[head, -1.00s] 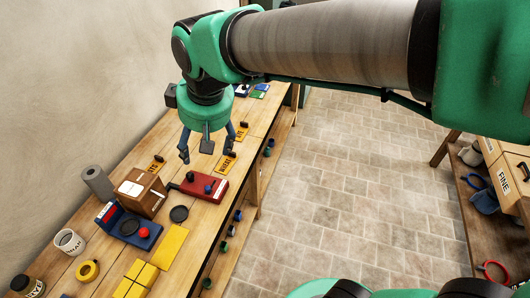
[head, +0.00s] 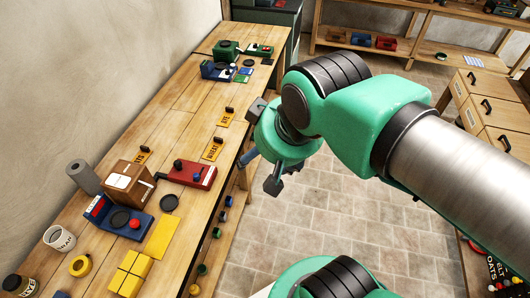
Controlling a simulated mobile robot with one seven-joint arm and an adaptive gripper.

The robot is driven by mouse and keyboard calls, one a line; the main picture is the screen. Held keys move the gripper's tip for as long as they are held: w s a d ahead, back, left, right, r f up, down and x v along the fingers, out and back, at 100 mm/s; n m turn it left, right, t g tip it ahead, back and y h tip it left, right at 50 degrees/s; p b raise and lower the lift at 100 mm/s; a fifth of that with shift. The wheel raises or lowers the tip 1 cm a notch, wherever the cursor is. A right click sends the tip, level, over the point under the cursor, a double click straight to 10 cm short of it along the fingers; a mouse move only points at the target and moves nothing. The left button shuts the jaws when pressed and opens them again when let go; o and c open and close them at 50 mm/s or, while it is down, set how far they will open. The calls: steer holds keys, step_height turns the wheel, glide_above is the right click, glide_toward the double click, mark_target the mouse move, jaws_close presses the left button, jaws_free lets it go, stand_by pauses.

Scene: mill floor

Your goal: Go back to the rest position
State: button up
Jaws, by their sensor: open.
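My gripper (head: 262,172) hangs from the green and grey arm, just off the right edge of the long wooden bench (head: 178,122). Its dark blue fingers are spread apart with nothing seen between them. The fingers point downward and one finger overlaps the bench edge in the picture. Below the gripper is the tiled floor.
On the bench stand a cardboard box (head: 128,184), a blue scale (head: 124,222), a red device (head: 190,174), yellow blocks (head: 130,272) and yellow labels (head: 213,150). Shelves (head: 390,52) stand at the back, drawers (head: 488,100) at right. The tiled floor (head: 350,205) between is open.

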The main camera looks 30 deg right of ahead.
step_height(320, 180, down, 3)
steer(key=b, duration=0.3)
stand_by(0.5)
stand_by(3.9)
